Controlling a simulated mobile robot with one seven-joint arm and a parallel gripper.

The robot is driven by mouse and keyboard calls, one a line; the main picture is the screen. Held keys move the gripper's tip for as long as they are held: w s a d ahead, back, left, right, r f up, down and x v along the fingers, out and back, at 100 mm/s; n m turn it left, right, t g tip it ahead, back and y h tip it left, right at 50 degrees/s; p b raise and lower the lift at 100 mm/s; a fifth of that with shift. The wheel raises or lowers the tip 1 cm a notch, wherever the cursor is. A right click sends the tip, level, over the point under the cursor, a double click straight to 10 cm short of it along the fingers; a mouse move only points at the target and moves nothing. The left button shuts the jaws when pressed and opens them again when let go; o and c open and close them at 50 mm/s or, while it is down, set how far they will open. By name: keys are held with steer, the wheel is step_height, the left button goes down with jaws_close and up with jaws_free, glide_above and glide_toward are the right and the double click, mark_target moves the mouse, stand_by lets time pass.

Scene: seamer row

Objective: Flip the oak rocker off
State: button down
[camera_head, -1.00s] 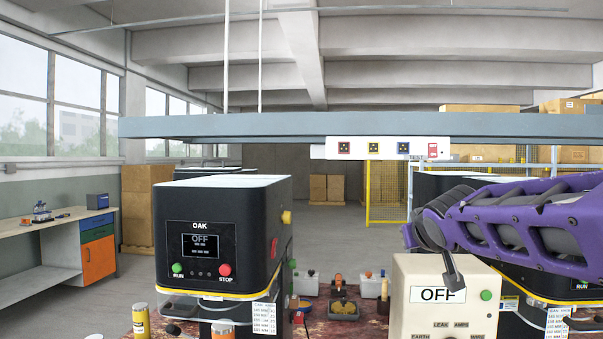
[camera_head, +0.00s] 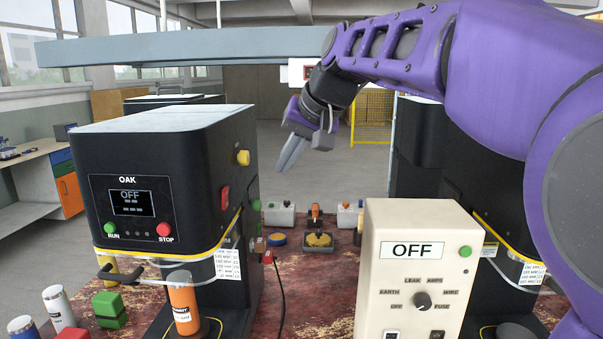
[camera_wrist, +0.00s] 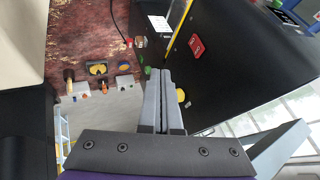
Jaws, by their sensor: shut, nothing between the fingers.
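The black OAK seamer (camera_head: 165,165) stands left of centre, its front screen (camera_head: 131,202) reading OFF. On its right side is a red rocker (camera_head: 225,197) with small markings, which also shows in the wrist view (camera_wrist: 196,46). I cannot tell which way the rocker is tilted. A yellow knob (camera_head: 243,157) sits above it on the same side. My gripper (camera_head: 286,166) is shut and empty, in the air to the right of that side panel, apart from the rocker.
A cream tester box (camera_head: 417,265) reading OFF stands on the red bench to the right. Several small items lie at the bench back. A grey beam (camera_head: 200,45) runs overhead. A black cable (camera_head: 279,290) crosses the bench.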

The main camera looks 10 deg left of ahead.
steer(key=s+r, duration=0.2)
glide_toward(226, 198)
steer(key=shift+w+a+f, duration=0.9)
steer(key=shift+w+f, duration=1.35)
steer(key=shift+f, duration=0.45)
steer(key=shift+y, duration=0.3)
steer(key=shift+a+r+p, duration=0.15)
steer(key=shift+a+p, duration=0.15)
steer(key=shift+p, duration=0.05)
